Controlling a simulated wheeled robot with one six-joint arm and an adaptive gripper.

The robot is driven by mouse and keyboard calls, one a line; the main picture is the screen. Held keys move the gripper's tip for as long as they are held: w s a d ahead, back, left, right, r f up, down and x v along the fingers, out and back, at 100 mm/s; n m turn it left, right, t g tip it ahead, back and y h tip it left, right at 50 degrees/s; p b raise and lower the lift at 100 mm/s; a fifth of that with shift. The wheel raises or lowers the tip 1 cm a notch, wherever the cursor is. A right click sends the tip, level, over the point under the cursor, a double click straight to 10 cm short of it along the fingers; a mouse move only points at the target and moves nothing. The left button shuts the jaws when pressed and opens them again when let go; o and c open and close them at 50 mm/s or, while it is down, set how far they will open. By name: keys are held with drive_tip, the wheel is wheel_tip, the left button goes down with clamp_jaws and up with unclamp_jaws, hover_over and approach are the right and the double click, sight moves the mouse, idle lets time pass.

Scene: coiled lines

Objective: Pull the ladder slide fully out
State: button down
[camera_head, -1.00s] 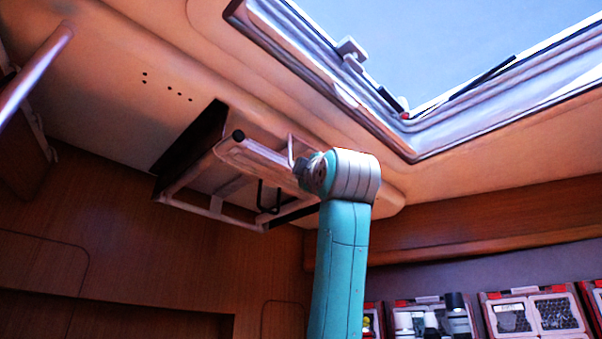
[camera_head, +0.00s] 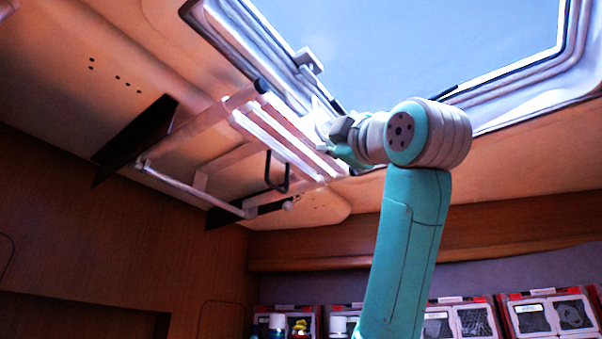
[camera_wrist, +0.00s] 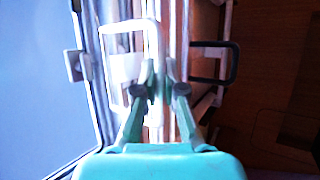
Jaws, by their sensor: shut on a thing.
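The ladder slide (camera_head: 280,145) is a pale metal frame with light rails and crossbars, reaching out of a dark slot in the ceiling toward the roof hatch. A white loop handle (camera_wrist: 134,24) shows on its outer end in the wrist view. My gripper (camera_head: 332,145) is at this outer end. In the wrist view my gripper (camera_wrist: 160,80) has its fingers close together, shut on the handle bar. The exact contact is partly hidden by the fingers. A black U-shaped handle (camera_head: 277,175) hangs under the slide and also shows in the wrist view (camera_wrist: 232,64).
The roof hatch (camera_head: 240,52) with its pale frame is open to the sky above the slide. The dark slot (camera_head: 130,140) is at the left. Wood panelling (camera_head: 130,245) lies below. Red-framed cases (camera_head: 550,312) stand at the lower right. The space under the slide looks clear.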

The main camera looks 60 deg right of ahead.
drive_tip(key=shift+s, duration=2.2)
drive_tip(key=c, duration=1.2)
unclamp_jaws()
drive_tip(key=shift+a, duration=0.1)
drive_tip(key=shift+c, duration=0.2)
drive_tip(key=v, duration=0.7)
drive_tip(key=shift+a, duration=0.25)
drive_tip(key=shift+f, duration=0.15)
